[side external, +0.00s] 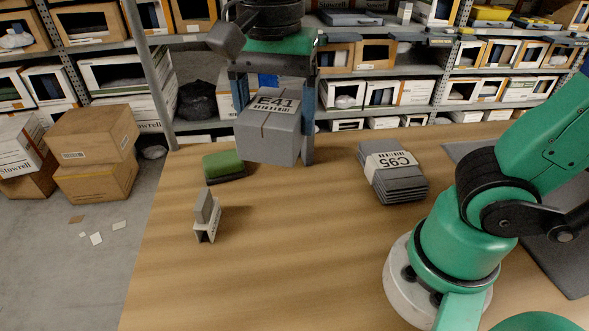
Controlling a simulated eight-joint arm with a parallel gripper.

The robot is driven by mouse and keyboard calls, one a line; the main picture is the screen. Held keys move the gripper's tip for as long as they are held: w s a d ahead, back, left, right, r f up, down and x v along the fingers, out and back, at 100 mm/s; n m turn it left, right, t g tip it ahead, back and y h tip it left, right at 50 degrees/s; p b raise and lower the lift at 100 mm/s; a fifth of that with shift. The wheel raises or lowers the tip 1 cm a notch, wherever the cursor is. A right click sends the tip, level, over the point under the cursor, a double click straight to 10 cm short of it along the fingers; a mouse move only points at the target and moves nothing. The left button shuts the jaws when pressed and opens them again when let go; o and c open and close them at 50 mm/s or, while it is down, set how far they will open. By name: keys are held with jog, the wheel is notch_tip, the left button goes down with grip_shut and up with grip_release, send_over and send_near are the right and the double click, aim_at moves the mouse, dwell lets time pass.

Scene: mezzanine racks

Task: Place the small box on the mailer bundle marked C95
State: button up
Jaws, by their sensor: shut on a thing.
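The small box (267,137) is grey, with a white label reading E41 on its top. It is held above the table between the fingers of my gripper (272,125). My gripper points down and is shut on the box, with one blue finger at each side. The mailer bundle (396,188) is a stack of grey mailers with a white band marked C95. It lies on the table to the right of the held box, apart from it. Its top is clear.
A green and dark sponge-like block (223,164) lies left of the box. A small grey stand (206,216) stands nearer the front left. The wooden table (290,270) is clear between them and the bundle. Loaded shelves (385,85) stand behind the table.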

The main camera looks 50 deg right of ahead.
jog(key=w+d+m, duration=0.2)
jog(key=d+m, duration=0.1)
jog(key=d, duration=0.4)
notch_tip(320, 180, up, 3)
jog(key=m, duration=1.1)
send_over(393, 160)
notch_tip(393, 160, down, 19)
jog(key=shift+f, duration=0.15)
jog(key=shift+f, duration=0.1)
jog(key=o, duration=1.2)
